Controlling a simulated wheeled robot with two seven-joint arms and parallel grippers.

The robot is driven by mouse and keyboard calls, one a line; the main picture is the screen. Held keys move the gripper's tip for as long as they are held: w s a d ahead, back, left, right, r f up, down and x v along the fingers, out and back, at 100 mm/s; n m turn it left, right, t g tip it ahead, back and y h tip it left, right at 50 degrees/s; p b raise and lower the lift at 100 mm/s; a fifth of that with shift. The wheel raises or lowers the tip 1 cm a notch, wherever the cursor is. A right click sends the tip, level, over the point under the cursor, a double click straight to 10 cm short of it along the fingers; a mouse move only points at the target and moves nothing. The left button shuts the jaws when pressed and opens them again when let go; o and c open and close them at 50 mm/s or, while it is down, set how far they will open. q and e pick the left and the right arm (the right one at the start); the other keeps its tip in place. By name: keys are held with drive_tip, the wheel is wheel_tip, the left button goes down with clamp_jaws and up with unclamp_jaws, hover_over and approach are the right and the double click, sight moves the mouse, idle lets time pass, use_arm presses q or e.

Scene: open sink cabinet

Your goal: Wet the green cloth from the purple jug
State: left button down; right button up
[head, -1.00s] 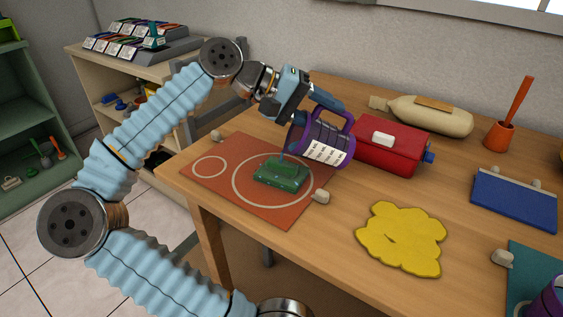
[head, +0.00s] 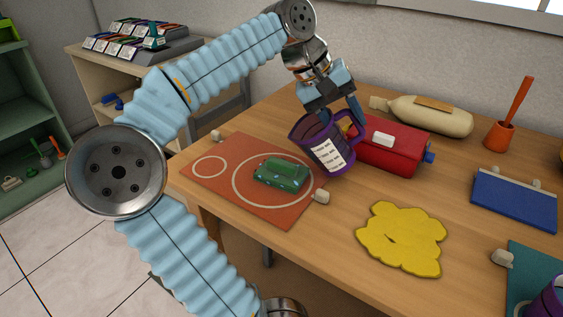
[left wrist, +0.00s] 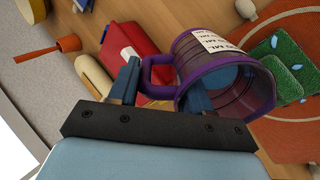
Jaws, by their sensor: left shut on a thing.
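The purple jug (head: 326,150), see-through with a white label, hangs above the table just right of the green cloth. It tilts slightly, its mouth up and to the left. My left gripper (head: 335,112) is shut on the jug at its handle side; the wrist view shows the handle (left wrist: 147,78) between the fingers. The green cloth (head: 281,173) lies folded on the orange mat (head: 222,180), apart from the jug. In the wrist view the cloth (left wrist: 287,68) carries pale blue drops. My right gripper is out of view.
A red case (head: 385,155) stands close right of the jug, with a beige bottle (head: 430,115) behind. A yellow cloth (head: 400,240) lies in front. A blue board (head: 513,200) and another purple vessel (head: 548,300) are at right. Bare table lies between.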

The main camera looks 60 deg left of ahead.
use_arm(q)
drive_tip(key=w+g, duration=0.1)
drive_tip(key=w+d+g+y, duration=0.1)
drive_tip(key=w, duration=0.1)
drive_tip(key=shift+w+d+f+g, duration=0.15)
drive_tip(key=shift+w+f+g, duration=0.05)
drive_tip(key=shift+g, duration=0.2)
drive_tip(key=w+f+g, duration=0.1)
drive_tip(key=w+d+f+g+y, duration=0.1)
drive_tip(key=w+g, duration=0.1)
drive_tip(key=shift+d+f+g+y, duration=0.1)
drive_tip(key=shift+f+g+y, duration=0.15)
drive_tip(key=shift+g+y, duration=0.05)
drive_tip(key=shift+r, duration=0.1)
drive_tip(key=shift+r, duration=2.95)
drive_tip(key=shift+d, duration=0.15)
